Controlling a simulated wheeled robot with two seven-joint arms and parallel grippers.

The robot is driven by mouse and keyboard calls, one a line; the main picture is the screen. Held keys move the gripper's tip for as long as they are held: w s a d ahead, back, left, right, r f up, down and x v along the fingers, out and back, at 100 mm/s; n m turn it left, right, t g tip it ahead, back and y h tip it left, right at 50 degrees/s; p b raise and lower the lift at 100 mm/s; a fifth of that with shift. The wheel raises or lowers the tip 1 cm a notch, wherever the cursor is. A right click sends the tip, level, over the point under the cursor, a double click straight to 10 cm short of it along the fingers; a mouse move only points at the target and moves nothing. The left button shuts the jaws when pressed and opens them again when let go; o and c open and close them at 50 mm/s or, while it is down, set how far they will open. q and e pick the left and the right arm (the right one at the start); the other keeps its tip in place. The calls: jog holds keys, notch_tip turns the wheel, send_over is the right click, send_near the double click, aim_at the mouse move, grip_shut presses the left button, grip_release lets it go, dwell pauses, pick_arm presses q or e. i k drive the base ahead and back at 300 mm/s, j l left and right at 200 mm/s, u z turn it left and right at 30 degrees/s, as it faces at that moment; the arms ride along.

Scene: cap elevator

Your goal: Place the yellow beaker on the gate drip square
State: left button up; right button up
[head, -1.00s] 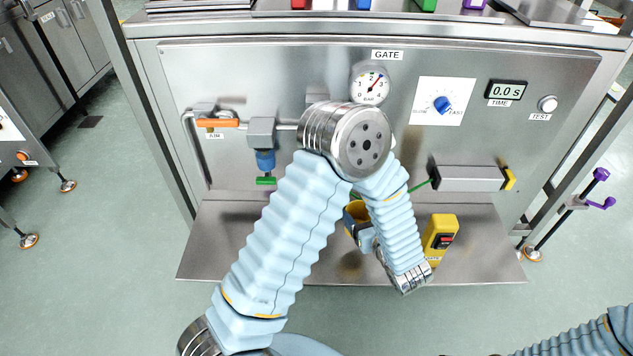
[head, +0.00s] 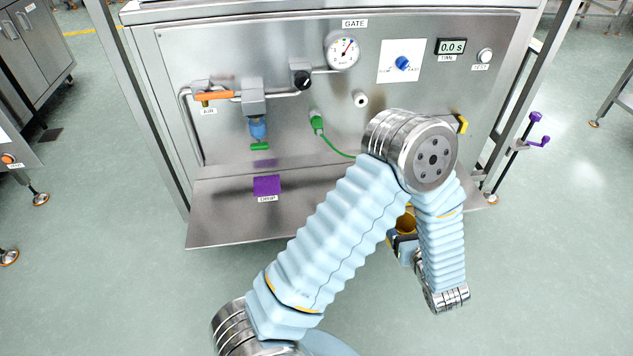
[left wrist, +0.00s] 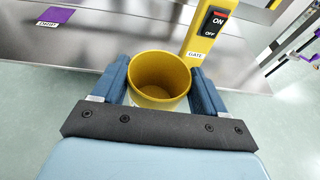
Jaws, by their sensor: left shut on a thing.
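The yellow beaker (left wrist: 162,80) is open at the top and upright or nearly so in the left wrist view. The blue fingers of my left gripper (left wrist: 160,76) are shut on its two sides. In the head view the beaker (head: 405,224) shows partly behind my left arm, with the left gripper (head: 402,242) around it, in front of the steel shelf. The drip square is a flat purple patch (head: 267,185) with a label below it, empty, on the shelf left of the beaker. It also shows at the upper left of the left wrist view (left wrist: 56,15). My right gripper is out of view.
The steel shelf (head: 225,225) runs below the gate panel. A green cable (head: 333,148) crosses the panel.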

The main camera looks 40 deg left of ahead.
aim_at(267, 185)
jog(key=k+j+z, duration=0.1)
jog(key=j, duration=0.3)
jog(key=k+j, duration=0.1)
jog(key=j, duration=0.3)
jog(key=k+j+z, duration=0.15)
jog(key=j, duration=0.2)
jog(key=k+j+z, duration=0.1)
jog(key=j, duration=0.3)
jog(key=k+j, duration=0.15)
jog(key=j, duration=0.2)
jog(key=k+j+z, duration=0.15)
jog(key=j, duration=0.2)
